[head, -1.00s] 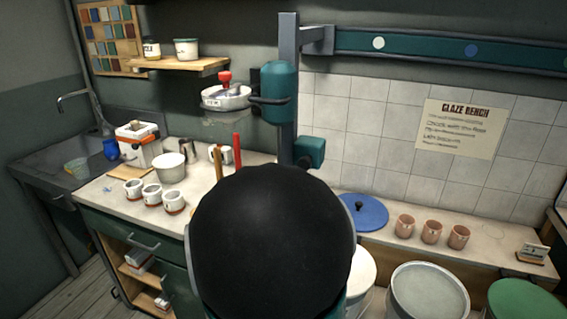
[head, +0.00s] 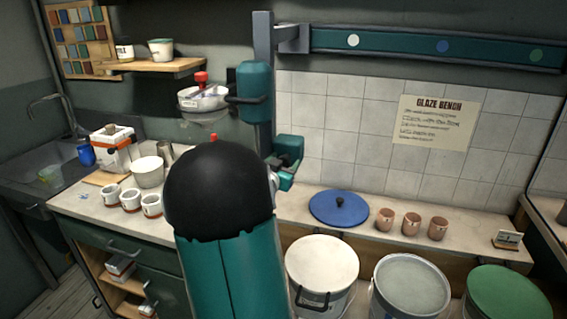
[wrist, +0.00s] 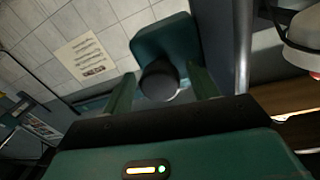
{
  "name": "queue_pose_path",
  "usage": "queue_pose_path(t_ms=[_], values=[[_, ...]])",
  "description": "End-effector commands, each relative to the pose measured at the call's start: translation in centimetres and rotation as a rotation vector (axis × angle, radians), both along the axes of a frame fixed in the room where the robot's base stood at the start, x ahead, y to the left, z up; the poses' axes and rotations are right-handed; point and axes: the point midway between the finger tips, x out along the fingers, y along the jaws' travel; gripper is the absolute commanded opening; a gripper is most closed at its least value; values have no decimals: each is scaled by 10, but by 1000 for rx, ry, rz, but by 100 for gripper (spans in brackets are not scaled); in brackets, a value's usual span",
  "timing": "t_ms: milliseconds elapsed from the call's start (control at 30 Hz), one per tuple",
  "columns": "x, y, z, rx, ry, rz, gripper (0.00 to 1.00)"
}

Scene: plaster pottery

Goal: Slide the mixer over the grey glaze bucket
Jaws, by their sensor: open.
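The mixer hangs on the wall rail (head: 400,48) near its left end, with a teal motor (head: 254,95) on a grey upright post (head: 263,50). A teal block (head: 291,146) sits low on its post; in the wrist view the block (wrist: 163,38) bears a dark round knob (wrist: 159,80). My gripper (wrist: 162,76) is open, with one finger on each side of the knob; contact cannot be told. In the head view my arm mostly hides my gripper (head: 282,178). The grey glaze bucket (head: 411,286) stands at the front right, well right of the mixer.
A white bucket (head: 320,262) stands left of the grey one and a green-topped bucket (head: 508,293) right of it. A blue lid (head: 338,207) and three clay cups (head: 411,223) rest on the bench behind. The rail is clear to the right of the post.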

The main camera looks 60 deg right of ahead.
Motion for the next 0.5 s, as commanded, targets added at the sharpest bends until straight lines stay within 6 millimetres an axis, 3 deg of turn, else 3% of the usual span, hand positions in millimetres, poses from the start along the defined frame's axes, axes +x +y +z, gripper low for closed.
queue_pose_path(t_ms=[267,500], values=[[1,-2,0,1,0,1,59],[1,-2,0,0,0,1,14]])
